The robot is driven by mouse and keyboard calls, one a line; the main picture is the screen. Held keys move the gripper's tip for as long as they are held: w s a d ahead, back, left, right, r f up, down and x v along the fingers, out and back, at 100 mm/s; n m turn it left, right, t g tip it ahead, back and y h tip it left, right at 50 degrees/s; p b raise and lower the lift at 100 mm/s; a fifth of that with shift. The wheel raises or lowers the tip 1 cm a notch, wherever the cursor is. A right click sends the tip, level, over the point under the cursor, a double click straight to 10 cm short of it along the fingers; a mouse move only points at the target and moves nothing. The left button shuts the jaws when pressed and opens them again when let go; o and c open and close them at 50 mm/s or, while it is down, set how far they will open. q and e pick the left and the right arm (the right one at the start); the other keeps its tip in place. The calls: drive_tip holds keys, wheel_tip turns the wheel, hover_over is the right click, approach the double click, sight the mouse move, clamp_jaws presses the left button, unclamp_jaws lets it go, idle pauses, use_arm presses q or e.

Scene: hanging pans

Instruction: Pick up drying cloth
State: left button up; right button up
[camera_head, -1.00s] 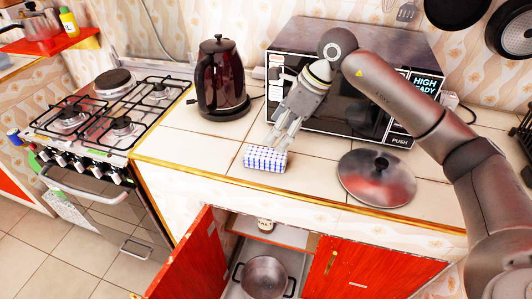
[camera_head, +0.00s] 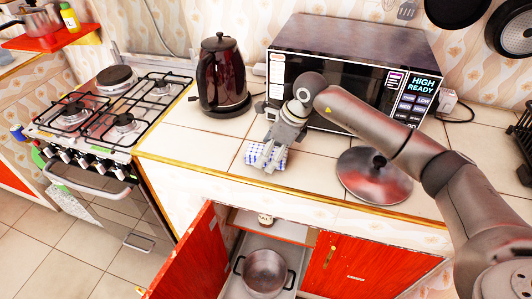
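The drying cloth (camera_head: 281,163), white with a blue check, lies folded on the tiled counter near its front edge, in front of the microwave. My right gripper (camera_head: 268,162) reaches down onto it from above, its fingers over the middle of the cloth and hiding part of it. Cloth shows on both sides of the fingers. I cannot tell whether the fingers are closed on it. My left gripper is not in view.
A metal lid (camera_head: 362,182) lies right of the cloth, under my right forearm. The microwave (camera_head: 350,75) stands behind, a dark kettle (camera_head: 222,75) at back left. Below, a red cabinet door (camera_head: 195,260) is open, with a pot (camera_head: 265,271) inside. The counter left of the cloth is clear.

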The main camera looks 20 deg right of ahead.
drive_tip(key=c, duration=1.1)
drive_tip(key=shift+r+b, duration=0.3)
drive_tip(key=shift+r, duration=0.2)
wheel_tip(320, 180, up, 2)
drive_tip(key=shift+s+a+r+b, duration=0.15)
drive_tip(key=shift+r+b, duration=0.1)
drive_tip(key=shift+b, duration=0.2)
drive_tip(key=s+a+r+b, duration=0.2)
drive_tip(key=s+a+r, duration=0.3)
drive_tip(key=s+r, duration=0.4)
drive_tip(key=s, duration=0.3)
drive_tip(key=shift+s+a+r+b, duration=0.15)
drive_tip(key=shift+s+r+b, duration=0.1)
drive_tip(key=shift+s+b, duration=0.1)
